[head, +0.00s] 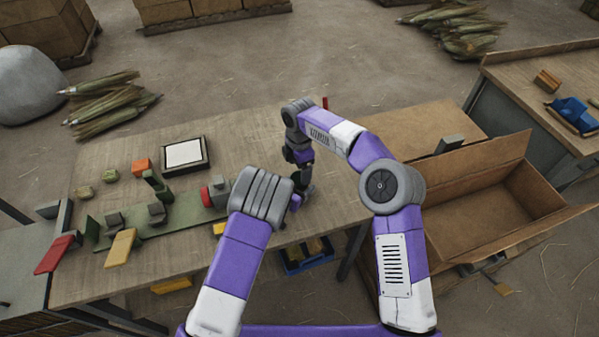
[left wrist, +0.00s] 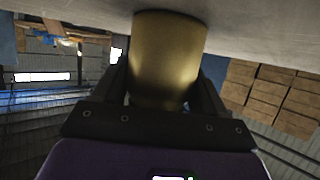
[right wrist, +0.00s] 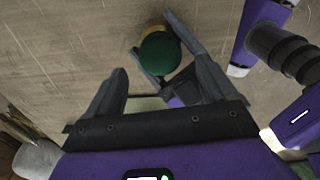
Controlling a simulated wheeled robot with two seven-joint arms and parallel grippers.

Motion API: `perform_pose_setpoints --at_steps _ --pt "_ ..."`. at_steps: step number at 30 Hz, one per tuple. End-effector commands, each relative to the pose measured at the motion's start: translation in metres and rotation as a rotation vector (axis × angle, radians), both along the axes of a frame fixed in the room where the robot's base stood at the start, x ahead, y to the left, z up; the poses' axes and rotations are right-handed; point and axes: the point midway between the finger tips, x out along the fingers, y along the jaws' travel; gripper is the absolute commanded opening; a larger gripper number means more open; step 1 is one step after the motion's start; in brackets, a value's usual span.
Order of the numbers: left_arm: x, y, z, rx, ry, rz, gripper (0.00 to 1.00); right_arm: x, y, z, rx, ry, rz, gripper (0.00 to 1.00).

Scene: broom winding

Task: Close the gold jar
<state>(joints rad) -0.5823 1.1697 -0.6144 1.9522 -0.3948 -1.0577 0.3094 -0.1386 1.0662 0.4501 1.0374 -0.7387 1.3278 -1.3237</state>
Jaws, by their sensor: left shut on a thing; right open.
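The gold jar (left wrist: 165,62) fills the middle of the left wrist view. My left gripper (left wrist: 163,75) is shut around its sides. In the right wrist view a dark green round piece (right wrist: 160,54) covers most of the jar's top, and a gold edge (right wrist: 153,27) shows behind it. I cannot tell whether the green piece is fully seated. My right gripper (right wrist: 160,72) is open, with its fingers apart over the jar and the left gripper's fingers. In the head view my right gripper (head: 303,182) points down at the table, and my left arm hides the jar.
The wooden table (head: 190,262) carries a green rack (head: 165,225), a framed white panel (head: 184,154), a red-ended piece (head: 207,197) and several coloured blocks. An open cardboard box (head: 480,215) stands to the right. A blue crate (head: 307,260) sits below the table's front edge.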

Motion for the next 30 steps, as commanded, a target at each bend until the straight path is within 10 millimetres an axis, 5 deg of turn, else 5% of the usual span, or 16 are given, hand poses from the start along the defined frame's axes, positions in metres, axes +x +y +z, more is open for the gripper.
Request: perform_pose_setpoints --at_steps 8,11,20,30 --pt "0.0 0.0 0.001 -0.001 -0.002 0.0 0.0 0.0 0.0 0.006 0.0 0.0 0.001 0.85" --pt "0.0 0.0 0.001 -0.001 -0.002 0.0 0.0 0.0 0.0 0.006 0.0 0.0 0.001 0.99" --pt "0.0 0.0 0.001 -0.001 -0.002 0.0 0.0 0.0 0.0 0.009 0.001 -0.002 0.0 1.0" --pt "0.0 0.0 0.001 -0.001 -0.001 0.0 0.0 0.001 0.001 0.072 0.002 -0.005 -0.001 1.0"
